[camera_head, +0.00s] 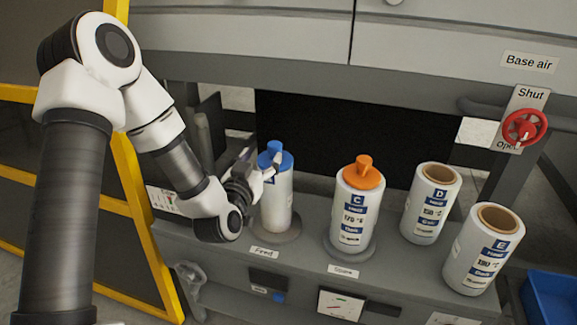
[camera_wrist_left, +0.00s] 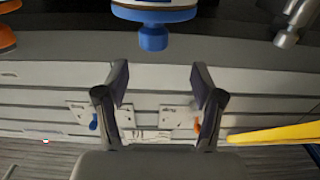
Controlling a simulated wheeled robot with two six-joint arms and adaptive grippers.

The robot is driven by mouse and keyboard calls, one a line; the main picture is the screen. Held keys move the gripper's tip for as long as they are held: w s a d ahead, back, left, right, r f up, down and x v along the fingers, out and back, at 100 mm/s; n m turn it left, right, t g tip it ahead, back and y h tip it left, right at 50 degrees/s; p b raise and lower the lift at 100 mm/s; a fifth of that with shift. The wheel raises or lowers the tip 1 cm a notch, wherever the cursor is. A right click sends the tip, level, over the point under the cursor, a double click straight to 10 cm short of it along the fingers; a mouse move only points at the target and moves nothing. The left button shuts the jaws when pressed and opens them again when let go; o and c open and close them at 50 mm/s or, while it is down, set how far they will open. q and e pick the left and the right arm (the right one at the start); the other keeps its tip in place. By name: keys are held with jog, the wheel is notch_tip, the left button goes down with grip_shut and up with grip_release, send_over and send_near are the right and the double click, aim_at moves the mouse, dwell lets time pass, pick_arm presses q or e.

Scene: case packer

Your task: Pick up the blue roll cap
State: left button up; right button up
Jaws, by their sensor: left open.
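The blue roll cap (camera_head: 274,157) sits on top of a white roll (camera_head: 277,205) standing upright at the Feed label. My left gripper (camera_head: 260,163) is beside the cap on its left, partly overlapping it in the head view. In the left wrist view, the blue cap (camera_wrist_left: 153,37) hangs at the top of the picture, beyond the fingertips and roughly in line with the gap between them. The left gripper (camera_wrist_left: 159,78) is open, with nothing between its fingers. My right gripper is not in view.
A white roll with an orange cap (camera_head: 362,172) stands right of the blue-capped roll. Two uncapped rolls, D (camera_head: 431,204) and E (camera_head: 482,250), stand further right. A red valve handle (camera_head: 524,127) is at the right. A blue bin (camera_head: 553,297) is at lower right.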

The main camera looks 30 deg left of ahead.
aim_at(272, 148)
pick_arm(q)
jog(key=x, duration=0.5)
jog(key=d+x, duration=0.1)
jog(key=x, duration=0.1)
jog(key=shift+w+f+p, duration=0.1)
jog(key=shift+w+p, duration=0.2)
jog(key=shift+w, duration=0.1)
grip_shut()
